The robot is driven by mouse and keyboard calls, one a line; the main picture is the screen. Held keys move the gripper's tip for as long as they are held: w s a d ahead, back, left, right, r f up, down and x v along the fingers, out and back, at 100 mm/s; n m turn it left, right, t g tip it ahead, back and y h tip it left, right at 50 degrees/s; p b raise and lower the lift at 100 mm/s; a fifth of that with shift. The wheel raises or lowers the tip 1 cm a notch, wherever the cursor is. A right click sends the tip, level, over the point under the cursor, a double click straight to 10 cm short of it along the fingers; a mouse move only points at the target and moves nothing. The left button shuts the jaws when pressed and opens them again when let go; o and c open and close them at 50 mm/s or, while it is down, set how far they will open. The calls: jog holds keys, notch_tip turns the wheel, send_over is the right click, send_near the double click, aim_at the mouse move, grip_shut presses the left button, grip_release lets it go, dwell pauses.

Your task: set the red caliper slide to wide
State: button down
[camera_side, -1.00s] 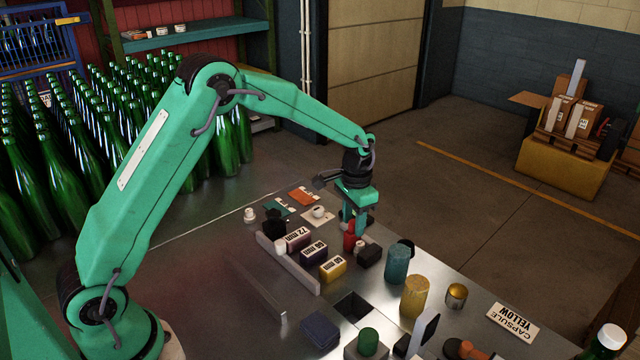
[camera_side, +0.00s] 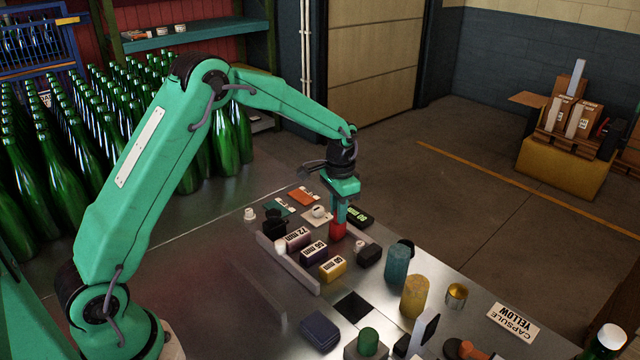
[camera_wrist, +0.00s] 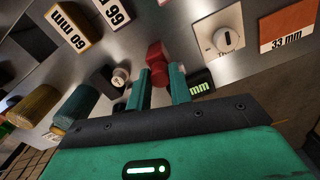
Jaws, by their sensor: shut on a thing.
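The red caliper slide (camera_side: 338,231) is a small red block on the metal bench, near the bench's far edge. It also shows in the wrist view (camera_wrist: 156,53), at and between the fingertips. My gripper (camera_side: 339,224) points down and is shut on it, with one green finger on each side in the wrist view (camera_wrist: 160,73). A dark block (camera_side: 369,255) with a white knob (camera_side: 360,245) stands apart from the slide, to its lower right. A black display with green characters (camera_side: 358,217) lies just behind my fingers; in the wrist view only "mm" (camera_wrist: 198,86) reads clearly.
Several labelled blocks, including a yellow one (camera_side: 332,268), stand left of the gripper along a metal rail (camera_side: 289,264). A white dial plate (camera_side: 318,216) is close behind. Teal (camera_side: 397,262) and yellow (camera_side: 414,296) cylinders stand to the right. The bench's left middle is clear.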

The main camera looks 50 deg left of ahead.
jog(key=c, duration=1.3)
grip_release()
jog(key=shift+o, duration=0.2)
jog(key=shift+r, duration=0.1)
jog(key=shift+r, duration=3.8)
